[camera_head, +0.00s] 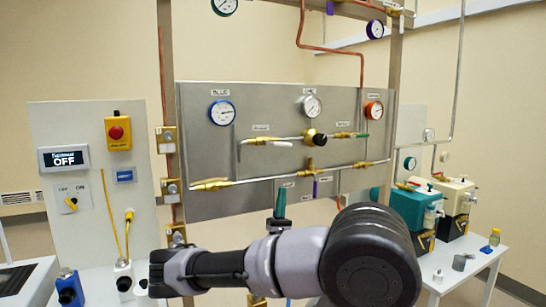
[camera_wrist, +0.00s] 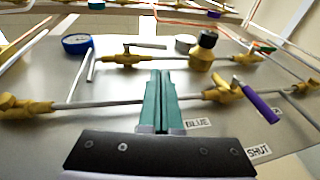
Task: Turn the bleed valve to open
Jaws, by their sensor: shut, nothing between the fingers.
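My gripper (camera_head: 280,194) is shut and empty, its teal fingers pointing up before the lower part of the grey valve panel; in the wrist view, the fingertips (camera_wrist: 161,73) lie between the two pipe runs. A brass valve (camera_wrist: 225,93) with a purple lever (camera_wrist: 258,101) sits to their right, apart from them. The lever slants down toward a tag reading SHUT (camera_wrist: 258,152). The purple lever (camera_head: 315,188) also shows in the head view. No tag legibly names the bleed valve, so I cannot tell for certain which it is.
A silver-lever valve (camera_wrist: 127,58), a black-knobbed regulator (camera_wrist: 205,50) and a green lever (camera_head: 363,135) are on the upper pipe. A brass fitting (camera_head: 211,184) is at lower left. Teal and cream pumps (camera_head: 408,208) stand on the right table.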

